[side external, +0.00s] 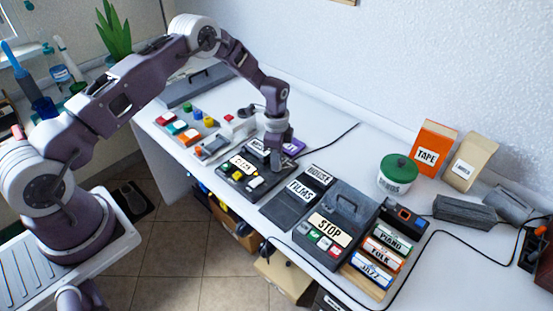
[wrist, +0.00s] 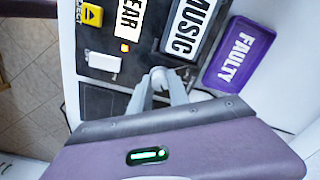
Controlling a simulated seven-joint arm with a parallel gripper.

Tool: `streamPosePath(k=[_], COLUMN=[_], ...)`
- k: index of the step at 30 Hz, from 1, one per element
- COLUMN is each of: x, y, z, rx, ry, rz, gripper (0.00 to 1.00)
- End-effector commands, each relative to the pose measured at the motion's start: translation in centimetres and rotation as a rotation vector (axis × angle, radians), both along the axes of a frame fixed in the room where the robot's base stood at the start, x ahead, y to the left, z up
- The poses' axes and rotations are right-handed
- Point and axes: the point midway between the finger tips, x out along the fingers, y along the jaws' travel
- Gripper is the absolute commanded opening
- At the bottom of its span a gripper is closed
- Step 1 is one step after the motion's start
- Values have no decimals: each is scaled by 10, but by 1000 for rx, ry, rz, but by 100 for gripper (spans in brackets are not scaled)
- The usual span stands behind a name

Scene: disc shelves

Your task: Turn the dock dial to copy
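The dark dock (side external: 240,188) lies on the table below my gripper (side external: 273,152). In the wrist view the dock's panel (wrist: 102,103) carries a white label ending in "EAR", a yellow eject button (wrist: 92,15), a small lit orange lamp (wrist: 125,48) and a white block-like control (wrist: 103,63). I cannot tell for sure which part is the dial. My gripper's pale fingers (wrist: 159,76) point down at the dock's edge beside the "MUSIC" label (wrist: 186,28).
A purple "FAULTY" tray (wrist: 237,53) lies close beside the dock. Dark "FILMS" (side external: 287,207) and "STOP" (side external: 316,248) units stand to the right in the side view. A panel with coloured buttons (side external: 184,128) is to the left. A black cable (side external: 335,138) runs behind.

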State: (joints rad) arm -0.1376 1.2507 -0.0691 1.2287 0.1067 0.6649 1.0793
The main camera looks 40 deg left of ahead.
Motion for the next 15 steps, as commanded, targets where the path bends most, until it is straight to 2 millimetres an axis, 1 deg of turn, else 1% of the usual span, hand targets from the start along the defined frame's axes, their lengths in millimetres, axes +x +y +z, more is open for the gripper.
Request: streamPosePath(k=[1, 2, 3, 11, 15], x=[0, 0, 0, 0, 0], y=[0, 0, 0, 0, 0], z=[0, 0, 0, 0, 0], rx=[0, 0, 0, -1, -1], ry=[1, 1, 1, 1, 1], rz=[0, 0, 0, 14, 61], gripper=[8, 3, 0, 0, 0])
